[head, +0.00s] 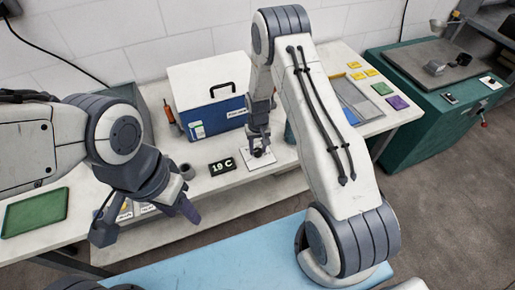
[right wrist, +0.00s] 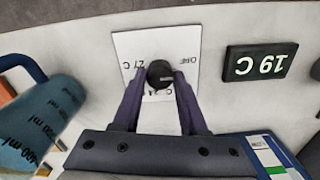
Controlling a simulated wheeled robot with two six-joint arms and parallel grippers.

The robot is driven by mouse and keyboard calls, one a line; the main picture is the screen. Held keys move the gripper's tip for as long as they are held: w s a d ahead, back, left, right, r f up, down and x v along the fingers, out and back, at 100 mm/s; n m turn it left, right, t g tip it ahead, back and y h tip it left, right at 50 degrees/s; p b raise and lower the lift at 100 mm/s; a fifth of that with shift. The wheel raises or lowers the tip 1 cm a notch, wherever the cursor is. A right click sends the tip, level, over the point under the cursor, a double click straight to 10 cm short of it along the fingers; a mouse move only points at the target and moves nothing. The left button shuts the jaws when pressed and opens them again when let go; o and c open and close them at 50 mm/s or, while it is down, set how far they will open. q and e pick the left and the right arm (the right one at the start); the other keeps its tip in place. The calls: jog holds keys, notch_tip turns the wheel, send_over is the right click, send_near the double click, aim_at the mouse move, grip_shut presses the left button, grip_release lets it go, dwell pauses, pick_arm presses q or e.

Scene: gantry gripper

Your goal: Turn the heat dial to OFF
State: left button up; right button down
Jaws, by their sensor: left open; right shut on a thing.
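The heat dial is a black round knob (right wrist: 160,73) on a white square plate (right wrist: 160,42) with printed marks. One mark at the plate's right in the right wrist view seems to read OFF, upside down; others carry a C. I cannot tell where the knob points. My right gripper (right wrist: 160,82) comes down from above and is shut on the knob, one finger on each side. In the head view my right gripper (head: 259,151) covers most of the knob over the plate (head: 258,162). My left gripper (head: 146,218) is open and empty at the table's front left.
A black display reading 19 C (head: 222,167) lies left of the plate. A blue box with a white lid (head: 212,115) stands behind it. A blue graduated vessel (right wrist: 50,110) is close to my right gripper. A green tray (head: 36,212) lies far left; a grey cup (head: 187,172) stands near the display.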

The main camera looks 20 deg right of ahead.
aim_at(258, 150)
jog(key=shift+c, duration=2.2)
grip_release()
notch_tip(258, 150, up, 11)
jog(key=b, duration=0.2)
jog(key=shift+f, duration=0.2)
